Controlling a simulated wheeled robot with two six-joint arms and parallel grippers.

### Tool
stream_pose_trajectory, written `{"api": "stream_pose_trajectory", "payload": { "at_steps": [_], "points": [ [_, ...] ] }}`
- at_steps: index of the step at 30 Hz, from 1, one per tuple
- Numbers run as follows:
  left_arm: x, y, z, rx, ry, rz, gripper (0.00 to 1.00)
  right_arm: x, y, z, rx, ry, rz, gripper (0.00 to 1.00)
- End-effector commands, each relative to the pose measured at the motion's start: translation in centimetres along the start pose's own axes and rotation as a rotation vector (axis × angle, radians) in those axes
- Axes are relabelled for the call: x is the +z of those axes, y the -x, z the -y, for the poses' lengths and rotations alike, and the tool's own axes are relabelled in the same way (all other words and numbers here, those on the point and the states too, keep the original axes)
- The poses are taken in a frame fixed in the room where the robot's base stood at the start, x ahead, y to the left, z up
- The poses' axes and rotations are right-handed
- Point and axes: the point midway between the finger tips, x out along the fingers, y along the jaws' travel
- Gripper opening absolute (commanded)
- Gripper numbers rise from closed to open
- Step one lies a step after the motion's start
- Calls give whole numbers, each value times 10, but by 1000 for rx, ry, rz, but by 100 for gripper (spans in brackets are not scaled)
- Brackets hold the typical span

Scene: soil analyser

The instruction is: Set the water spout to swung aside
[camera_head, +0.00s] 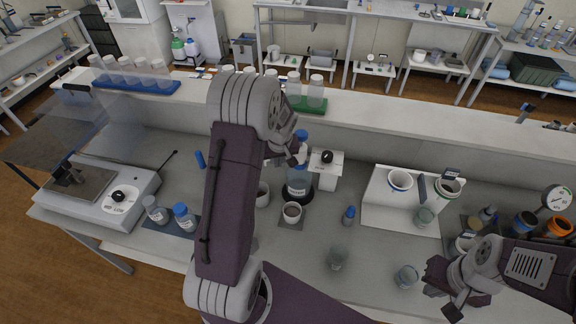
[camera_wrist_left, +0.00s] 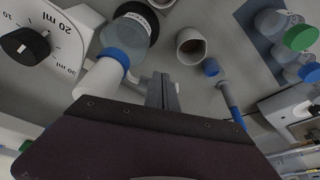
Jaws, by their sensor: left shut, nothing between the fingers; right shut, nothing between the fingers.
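The spout is not clearly seen in the head view, where my arm hides part of the bench. My right gripper (camera_head: 440,295) is shut and empty at the lower right.
A cup (camera_head: 291,211) stands in front of the bottle. A white stand (camera_head: 385,216) with cups is on the right.

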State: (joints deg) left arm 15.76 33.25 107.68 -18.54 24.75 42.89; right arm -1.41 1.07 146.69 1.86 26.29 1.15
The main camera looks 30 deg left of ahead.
Motion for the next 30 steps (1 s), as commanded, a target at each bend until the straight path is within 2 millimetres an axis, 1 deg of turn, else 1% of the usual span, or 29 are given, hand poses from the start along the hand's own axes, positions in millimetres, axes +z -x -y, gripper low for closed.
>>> {"api": "stream_pose_trajectory", "payload": {
  "at_steps": [1, 11, 14, 21, 30],
  "points": [
    [-2, -4, 1, 0, 0, 0, 0, 0, -4, 0, 0, 0, 0, 0],
    [-4, -2, 1, -1, -1, 1, 0, 0, -3, 0, 0, 0, 0, 0],
    [-3, -2, 0, 0, -1, 1, 0, 0, -4, 0, 0, 0, 0, 0],
    [8, 0, -6, 0, -2, 1, 0, 1, -14, 0, 0, 0, 0, 0],
    [9, 3, -7, -1, -1, 2, 0, 1, -12, 0, 0, 0, 0, 0]
  ]
}}
